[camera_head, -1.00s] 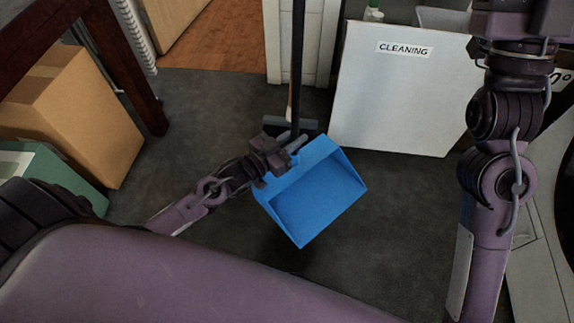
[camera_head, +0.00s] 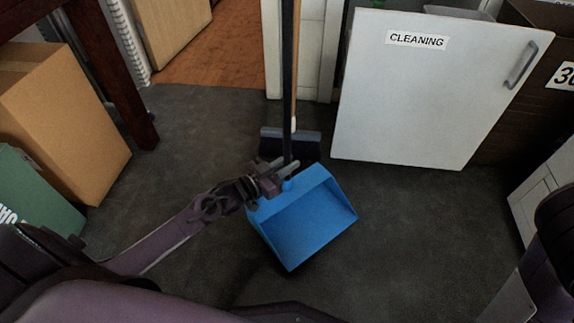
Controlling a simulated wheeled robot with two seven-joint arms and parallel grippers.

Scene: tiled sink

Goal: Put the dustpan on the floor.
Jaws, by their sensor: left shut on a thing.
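The blue dustpan (camera_head: 308,222) is in the middle of the head view, its open tray facing up and its wide lip pointing down the picture. Its dark long handle (camera_head: 288,80) rises from the back of the pan to the top edge. My left gripper (camera_head: 277,180) is shut on the dustpan close to where the handle meets the pan, and the gripper partly covers that joint. I cannot tell whether the pan touches the grey floor (camera_head: 400,240). My right gripper is out of view.
A broom (camera_head: 303,140) with a wooden stick stands just behind the dustpan. A white cabinet door labelled CLEANING (camera_head: 420,100) hangs open behind right. A cardboard box (camera_head: 65,120) and a green box (camera_head: 35,195) stand at the left. Floor right of the dustpan is clear.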

